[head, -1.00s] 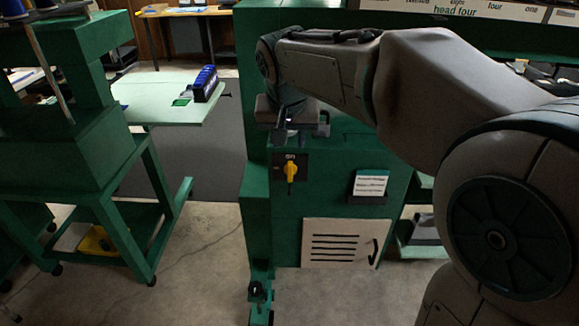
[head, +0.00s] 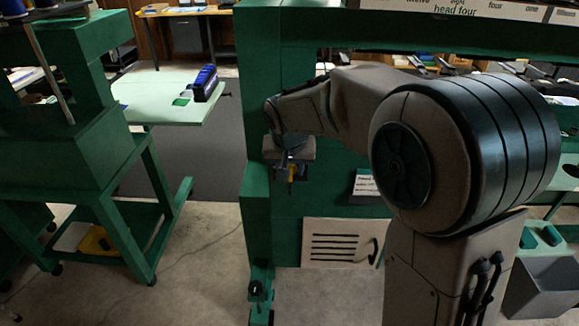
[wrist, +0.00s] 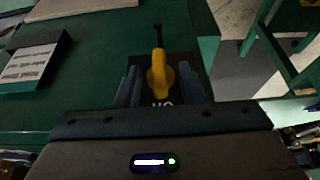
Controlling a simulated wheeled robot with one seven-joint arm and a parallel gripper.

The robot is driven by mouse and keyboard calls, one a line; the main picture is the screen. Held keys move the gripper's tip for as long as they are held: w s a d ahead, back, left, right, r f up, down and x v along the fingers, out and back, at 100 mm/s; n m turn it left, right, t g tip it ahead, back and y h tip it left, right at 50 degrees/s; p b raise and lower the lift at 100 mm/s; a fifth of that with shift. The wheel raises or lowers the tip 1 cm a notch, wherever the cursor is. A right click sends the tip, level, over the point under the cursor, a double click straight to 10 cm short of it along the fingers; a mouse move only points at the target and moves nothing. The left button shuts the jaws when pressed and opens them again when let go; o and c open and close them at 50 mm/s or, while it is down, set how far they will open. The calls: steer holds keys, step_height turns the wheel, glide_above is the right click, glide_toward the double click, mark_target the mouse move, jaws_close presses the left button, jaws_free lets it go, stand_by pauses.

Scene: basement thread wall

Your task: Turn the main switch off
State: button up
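The main switch has a yellow rotary handle (wrist: 158,72) on a dark plate on the green machine front. In the wrist view the handle runs straight up the picture, in line with a white "ON" label, upside down and partly hidden near the gripper. My gripper (wrist: 158,88) is open, with one dark finger on each side of the handle and a gap visible on both sides.
A printed card (head: 367,186) is to the right of the switch, and a slotted white panel (head: 340,243) is below. A green stand with a pale table (head: 165,97) is at left. Grey floor (head: 200,240) lies open between the stand and the machine.

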steer(key=c, duration=0.6)
steer(key=shift+a+f+n+t+h+b, duration=0.4)
steer(key=shift+n+h+b, duration=0.3)
steer(key=shift+h, duration=2.05)
steer(key=shift+a+f+n+t+h+b, duration=0.2)
steer(key=shift+a+f+n+h+b, duration=0.45)
steer(key=shift+h, duration=2.15)
steer(key=shift+a+f+n+t+h+b, duration=0.3)
steer(key=shift+n+h+b, duration=0.4)
steer(key=shift+h, duration=2.05)
steer(key=shift+n, duration=0.25)
steer(key=o, duration=0.6)
